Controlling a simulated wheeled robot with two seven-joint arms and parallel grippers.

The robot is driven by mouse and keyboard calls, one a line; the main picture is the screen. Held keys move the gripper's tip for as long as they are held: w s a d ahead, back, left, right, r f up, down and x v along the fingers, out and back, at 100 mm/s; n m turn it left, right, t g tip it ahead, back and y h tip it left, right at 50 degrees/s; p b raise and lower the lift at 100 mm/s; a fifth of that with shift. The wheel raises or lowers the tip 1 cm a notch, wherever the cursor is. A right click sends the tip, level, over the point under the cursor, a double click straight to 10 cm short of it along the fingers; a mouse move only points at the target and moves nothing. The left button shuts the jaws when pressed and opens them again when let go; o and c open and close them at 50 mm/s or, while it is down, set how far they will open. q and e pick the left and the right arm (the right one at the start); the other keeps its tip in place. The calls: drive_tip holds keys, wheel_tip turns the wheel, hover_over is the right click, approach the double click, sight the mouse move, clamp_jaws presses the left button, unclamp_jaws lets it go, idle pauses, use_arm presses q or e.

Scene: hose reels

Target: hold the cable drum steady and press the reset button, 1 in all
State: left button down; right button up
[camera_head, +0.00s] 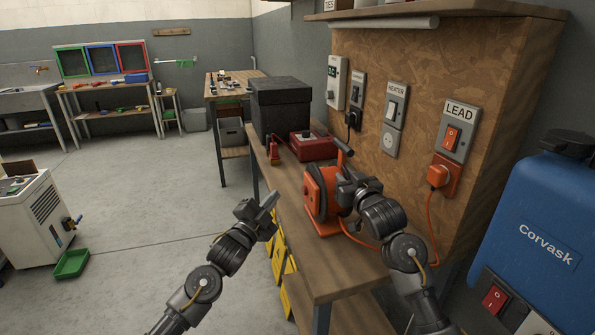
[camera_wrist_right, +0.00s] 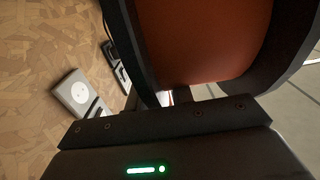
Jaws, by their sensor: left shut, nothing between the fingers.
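The orange cable drum (camera_head: 313,194) with dark rims stands on the wooden bench, and its orange cable runs to a plug under the LEAD switch. My right gripper (camera_head: 344,186) is at the drum's right side and overlaps it. In the right wrist view the drum's orange body (camera_wrist_right: 200,40) and black rims fill the top, close to my gripper; whether the fingers touch or grip it is hidden. My left gripper (camera_head: 272,202) is shut and empty, left of the drum and apart from it, by the bench's front edge. I cannot make out the reset button on the drum.
The bench (camera_head: 345,268) is bare in front of the drum. A red box (camera_head: 314,147) and a black box (camera_head: 281,108) stand behind it. Wall switches, including the LEAD switch (camera_head: 455,135), are on the right. A blue tank (camera_head: 540,215) stands at far right.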

drive_tip(key=o, duration=0.3)
